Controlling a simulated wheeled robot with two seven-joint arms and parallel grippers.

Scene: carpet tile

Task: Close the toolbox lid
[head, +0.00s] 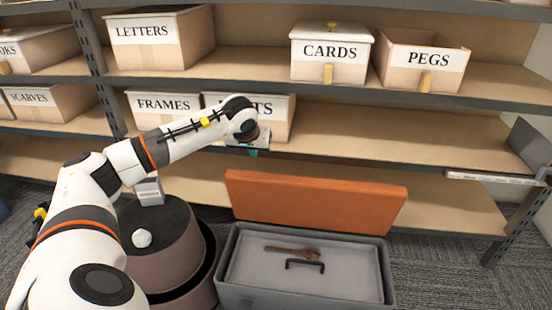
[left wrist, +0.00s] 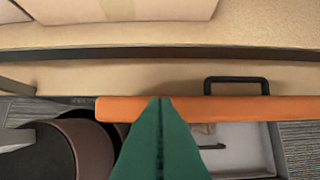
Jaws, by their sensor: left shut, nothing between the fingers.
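The grey toolbox (head: 386,275) sits on the floor in front of the shelves in the head view. Its orange lid (head: 315,202) stands open, raised along the box's back side. In the left wrist view the lid (left wrist: 225,107) shows edge-on with a black handle (left wrist: 237,80) on its far side. My left gripper (head: 254,152) is shut and empty, above and behind the lid's upper left part in the head view. Its green fingers (left wrist: 160,102) overlap the lid's edge in the wrist view; I cannot tell whether they touch. My right gripper is not in view.
Inside the toolbox, a grey tray (head: 345,275) holds a brown wrench (head: 290,251) beside a black handle (head: 305,264). Shelves behind carry labelled bins, including FRAMES (head: 163,103) and CARDS (head: 330,52). The shelf stretch right of the bins (head: 400,125) is clear.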

